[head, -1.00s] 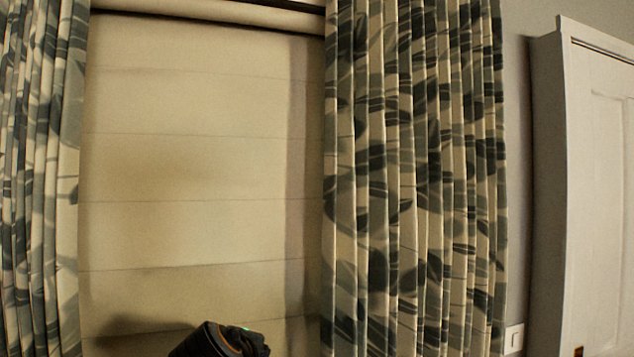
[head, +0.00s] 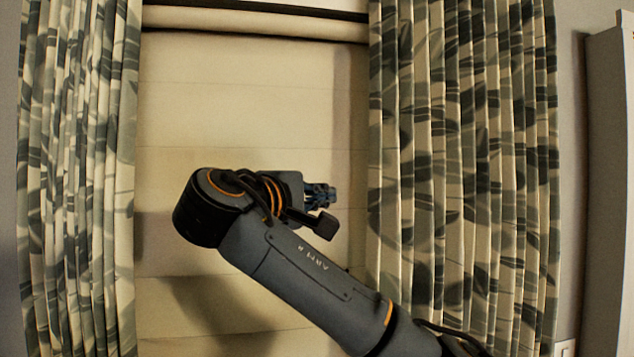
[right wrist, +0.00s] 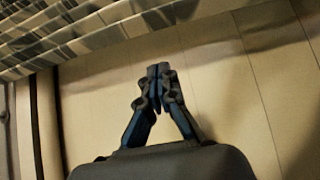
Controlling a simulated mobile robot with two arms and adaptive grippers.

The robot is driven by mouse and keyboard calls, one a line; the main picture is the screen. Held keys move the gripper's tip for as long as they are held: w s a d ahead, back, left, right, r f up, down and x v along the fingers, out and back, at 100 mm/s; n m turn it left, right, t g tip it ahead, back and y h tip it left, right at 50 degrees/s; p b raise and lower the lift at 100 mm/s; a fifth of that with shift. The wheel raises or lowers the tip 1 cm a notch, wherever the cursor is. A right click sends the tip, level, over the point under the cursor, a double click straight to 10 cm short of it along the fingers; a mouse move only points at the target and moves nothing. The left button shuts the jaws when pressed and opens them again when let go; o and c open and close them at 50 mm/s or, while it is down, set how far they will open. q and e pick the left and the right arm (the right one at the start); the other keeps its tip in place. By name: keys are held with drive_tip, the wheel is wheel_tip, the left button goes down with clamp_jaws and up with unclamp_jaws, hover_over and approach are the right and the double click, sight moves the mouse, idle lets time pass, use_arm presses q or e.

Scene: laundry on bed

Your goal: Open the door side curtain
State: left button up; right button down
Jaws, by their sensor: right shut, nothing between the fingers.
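The right curtain (head: 465,180), on the side of the white door, hangs in folds with a dark leaf pattern. It also shows along the upper left of the right wrist view (right wrist: 95,35). A matching left curtain (head: 80,180) hangs at the other side of the window. My right gripper (head: 328,193) is in front of the pale blind, pointing right toward the inner edge of the right curtain. In the right wrist view its fingers (right wrist: 158,70) are shut and empty, apart from the curtain. My left gripper is not in view.
A pale blind (head: 250,110) covers the window between the curtains. A white door or cabinet (head: 608,190) stands at the far right, beyond a strip of grey wall. The blind area left of my right gripper is clear of objects.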

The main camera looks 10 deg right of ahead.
drive_tip(key=w+d+p, duration=0.4)
drive_tip(key=d, duration=0.4)
drive_tip(key=shift+w, duration=0.25)
drive_tip(key=shift+f, duration=0.1)
